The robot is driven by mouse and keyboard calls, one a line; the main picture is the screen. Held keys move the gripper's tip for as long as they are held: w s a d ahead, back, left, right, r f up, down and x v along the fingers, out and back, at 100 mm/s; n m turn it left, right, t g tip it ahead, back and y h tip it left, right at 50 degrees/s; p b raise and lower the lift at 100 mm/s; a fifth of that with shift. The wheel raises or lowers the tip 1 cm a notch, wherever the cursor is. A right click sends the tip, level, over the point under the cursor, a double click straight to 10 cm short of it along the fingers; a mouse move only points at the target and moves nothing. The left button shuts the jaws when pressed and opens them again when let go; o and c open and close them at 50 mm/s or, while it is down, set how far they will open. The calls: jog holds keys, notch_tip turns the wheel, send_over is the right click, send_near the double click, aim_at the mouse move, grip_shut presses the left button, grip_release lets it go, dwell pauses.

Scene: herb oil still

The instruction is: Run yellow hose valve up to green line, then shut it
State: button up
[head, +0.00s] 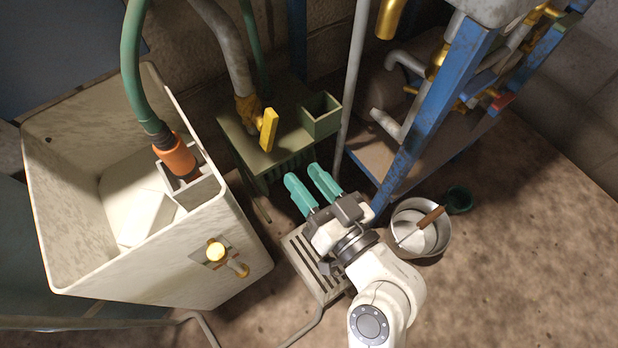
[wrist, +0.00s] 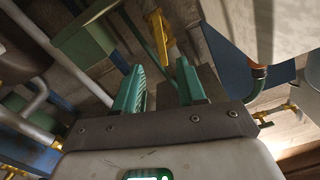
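The yellow valve handle (head: 268,129) stands at the end of a grey hose (head: 230,50), by a yellow fitting over a green stand (head: 255,150). The handle also shows in the wrist view (wrist: 160,36), beyond my fingertips. My gripper (head: 304,174) has two teal fingers, parted and empty, below and right of the handle in the head view and apart from it. In the wrist view the open fingers (wrist: 160,70) point toward the handle. I cannot make out a green line on any vessel.
A large pale tank (head: 90,280) stands left, with a green hose (head: 132,60) ending in an orange connector (head: 175,156). A blue frame (head: 430,120) and grey pole (head: 352,85) stand right of the stand. A metal pot (head: 430,243) sits on the floor beside my arm.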

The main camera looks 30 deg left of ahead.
aim_at(272, 138)
jog(key=shift+r+p, duration=0.15)
jog(key=shift+p, duration=0.15)
jog(key=a+p, duration=0.1)
jog(key=p, duration=0.7)
jog(key=shift+w+r, duration=0.1)
jog(key=shift+r, duration=0.2)
jog(key=shift+f+p, duration=0.1)
jog(key=shift+p, duration=0.55)
jog(key=x, duration=0.3)
jog(key=p+x, duration=0.1)
jog(key=x, duration=0.3)
jog(key=f+x, duration=0.1)
jog(key=x, duration=0.2)
jog(key=shift+w+a, duration=0.15)
jog(key=shift+a, duration=0.1)
